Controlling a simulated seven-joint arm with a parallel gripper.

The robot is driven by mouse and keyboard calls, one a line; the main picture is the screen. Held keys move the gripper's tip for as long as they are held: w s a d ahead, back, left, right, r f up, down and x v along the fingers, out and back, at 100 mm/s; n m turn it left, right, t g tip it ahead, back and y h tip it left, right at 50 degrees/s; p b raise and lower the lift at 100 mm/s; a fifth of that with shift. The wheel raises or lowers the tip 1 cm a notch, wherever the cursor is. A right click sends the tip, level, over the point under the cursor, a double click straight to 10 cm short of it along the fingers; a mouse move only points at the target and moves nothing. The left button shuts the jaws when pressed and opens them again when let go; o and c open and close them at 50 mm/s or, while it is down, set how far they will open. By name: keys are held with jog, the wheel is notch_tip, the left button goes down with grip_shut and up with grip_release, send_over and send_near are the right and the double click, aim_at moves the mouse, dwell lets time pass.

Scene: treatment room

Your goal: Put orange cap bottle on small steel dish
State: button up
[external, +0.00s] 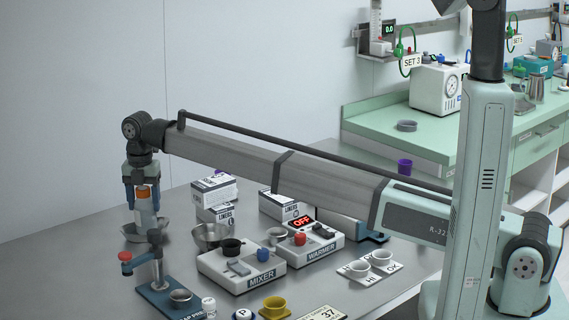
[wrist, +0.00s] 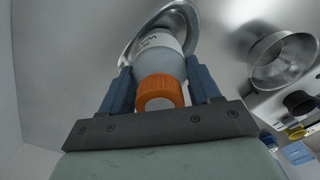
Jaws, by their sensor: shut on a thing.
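The orange cap bottle (external: 146,207) is upright between the blue fingers of my gripper (external: 143,196) at the left of the table in the external view. My gripper is shut on it. In the wrist view the orange cap (wrist: 158,92) faces the camera, with the pale bottle body (wrist: 160,52) beyond it between the two fingers. The small steel dish (external: 130,233) is directly below the bottle, and its rim shows past the bottle in the wrist view (wrist: 182,8). I cannot tell whether the bottle's base touches the dish.
A larger steel bowl (external: 208,235) stands to the right of the dish, beside the mixer (external: 240,268) and warmer (external: 308,243). A blue-based capping stand with a red knob (external: 126,256) stands in front. White liner boxes (external: 213,190) are behind. Bare table lies to the left.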

jog(key=shift+f, duration=0.55)
jog(key=o, duration=1.2)
jog(key=shift+r, duration=0.1)
notch_tip(320, 180, up, 13)
jog(key=shift+w, duration=0.1)
